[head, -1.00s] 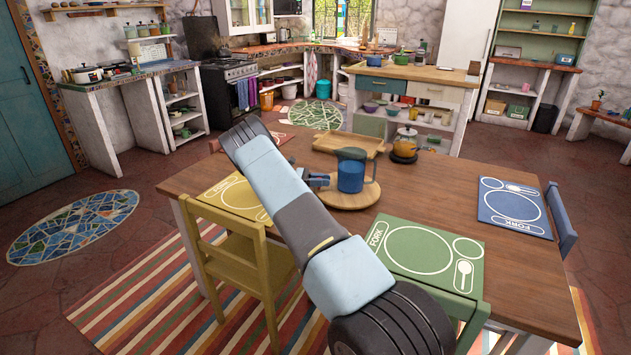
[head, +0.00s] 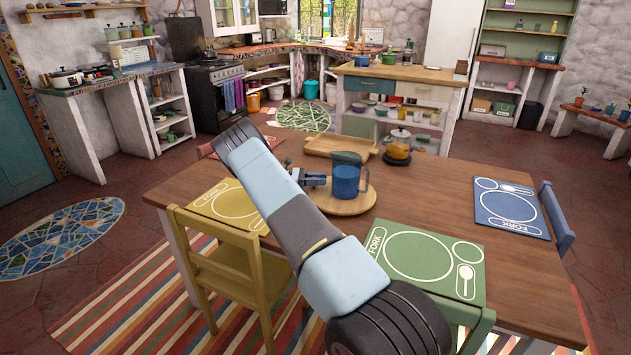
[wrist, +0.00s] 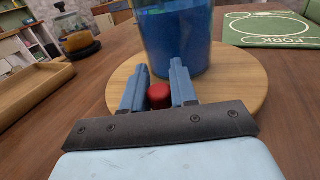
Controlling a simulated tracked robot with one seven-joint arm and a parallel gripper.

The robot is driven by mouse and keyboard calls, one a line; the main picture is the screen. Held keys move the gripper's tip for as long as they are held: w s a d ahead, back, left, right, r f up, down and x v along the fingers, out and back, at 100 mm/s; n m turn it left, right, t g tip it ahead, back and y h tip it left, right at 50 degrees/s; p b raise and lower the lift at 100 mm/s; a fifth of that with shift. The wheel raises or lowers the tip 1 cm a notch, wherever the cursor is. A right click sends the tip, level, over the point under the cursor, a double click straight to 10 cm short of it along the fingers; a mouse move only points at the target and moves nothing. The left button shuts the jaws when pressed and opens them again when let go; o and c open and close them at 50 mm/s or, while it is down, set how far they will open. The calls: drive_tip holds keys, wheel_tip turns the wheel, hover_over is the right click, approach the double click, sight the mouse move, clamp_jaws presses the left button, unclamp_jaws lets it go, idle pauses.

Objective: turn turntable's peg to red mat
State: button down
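The turntable (head: 352,206) is a round wooden disc on the table, and it also shows in the wrist view (wrist: 240,98). Its red peg (wrist: 159,96) stands near the disc's edge, between my two blue fingers. In the head view my gripper (head: 316,179) is at the disc's left side, and the peg is hidden. A blue jug (head: 347,181) stands on the disc. The red mat (head: 273,142) is at the table's far left, mostly hidden behind my arm.
A yellow mat (head: 229,204) lies left of the turntable, a green mat (head: 421,256) in front and a blue mat (head: 511,207) at right. A wooden tray (head: 340,146) and an orange-brown pot (head: 397,152) stand behind the disc. A yellow chair (head: 235,262) is at the near left.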

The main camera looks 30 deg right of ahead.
drive_tip(key=shift+w+d, duration=0.1)
drive_tip(key=shift+d, duration=0.25)
drive_tip(key=shift+w+a, duration=0.25)
drive_tip(key=shift+a, duration=0.15)
idle(1.2)
drive_tip(key=c, duration=1.1)
unclamp_jaws()
drive_tip(key=shift+o, duration=0.5)
drive_tip(key=shift+d, duration=0.1)
drive_tip(key=v, duration=1.2)
drive_tip(key=shift+w+a+f, duration=0.15)
drive_tip(key=shift+w+a, duration=0.05)
drive_tip(key=shift+a, duration=0.15)
drive_tip(key=shift+w+a, duration=0.3)
drive_tip(key=shift+a, duration=0.15)
drive_tip(key=shift+c, duration=0.4)
